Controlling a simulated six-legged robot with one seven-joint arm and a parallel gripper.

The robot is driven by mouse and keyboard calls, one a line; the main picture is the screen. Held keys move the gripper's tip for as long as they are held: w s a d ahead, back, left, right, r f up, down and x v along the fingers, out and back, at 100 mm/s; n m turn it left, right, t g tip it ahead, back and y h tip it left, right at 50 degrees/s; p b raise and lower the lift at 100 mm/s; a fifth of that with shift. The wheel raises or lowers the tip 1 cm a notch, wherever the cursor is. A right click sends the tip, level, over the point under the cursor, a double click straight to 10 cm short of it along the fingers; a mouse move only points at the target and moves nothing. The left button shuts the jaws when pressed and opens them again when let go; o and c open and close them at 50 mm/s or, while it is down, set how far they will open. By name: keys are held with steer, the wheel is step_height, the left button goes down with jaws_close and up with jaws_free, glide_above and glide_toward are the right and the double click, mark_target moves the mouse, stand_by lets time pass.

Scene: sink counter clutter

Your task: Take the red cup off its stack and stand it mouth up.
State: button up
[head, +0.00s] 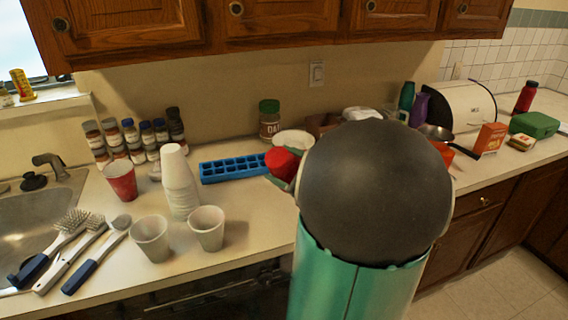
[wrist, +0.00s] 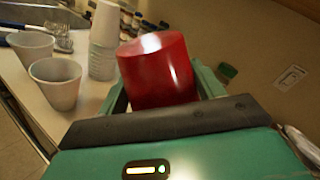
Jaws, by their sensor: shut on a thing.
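My gripper (wrist: 160,86) is shut on a red cup (wrist: 157,66), with a green finger on each side of it. The held cup is tilted, and a closed, shiny end seems to face up. In the head view this red cup (head: 282,160) shows at the left of my arm, which hides most of the gripper. A stack of white cups (head: 178,182) stands mouth down on the counter, apart from the held cup; it also shows in the wrist view (wrist: 104,40). Another red cup (head: 120,183) stands mouth up left of the stack.
Two white cups (head: 150,240) (head: 207,229) stand mouth up in front of the stack. Brushes (head: 80,250) lie by the sink (head: 30,215). A blue ice tray (head: 232,168), spice jars (head: 135,142) and an oat jar (head: 269,119) are behind. Bare counter shows right of the white cups.

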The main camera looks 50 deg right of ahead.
steer(key=shift+w+a+f+n, duration=0.15)
steer(key=shift+n, duration=1.75)
steer(key=shift+a+f+n, duration=0.1)
steer(key=shift+f+n, duration=0.05)
steer(key=shift+n, duration=0.95)
steer(key=n, duration=0.3)
steer(key=shift+f+n, duration=0.15)
steer(key=shift+n, duration=0.15)
steer(key=n, duration=0.4)
steer(key=shift+f+n, duration=0.25)
steer(key=shift+n, duration=0.05)
steer(key=n, duration=0.3)
steer(key=shift+f+n, duration=0.2)
steer(key=shift+n, duration=0.1)
steer(key=n, duration=0.4)
steer(key=shift+d+f, duration=0.15)
steer(key=shift+d, duration=0.05)
steer(key=n, duration=0.3)
steer(key=shift+d+f+n, duration=0.1)
steer(key=shift+d+n, duration=0.1)
steer(key=shift+n, duration=0.2)
steer(key=n, duration=0.3)
steer(key=shift+d+n, duration=0.2)
steer(key=shift+n, duration=0.1)
steer(key=shift+f, duration=6.55)
steer(key=shift+f, duration=0.5)
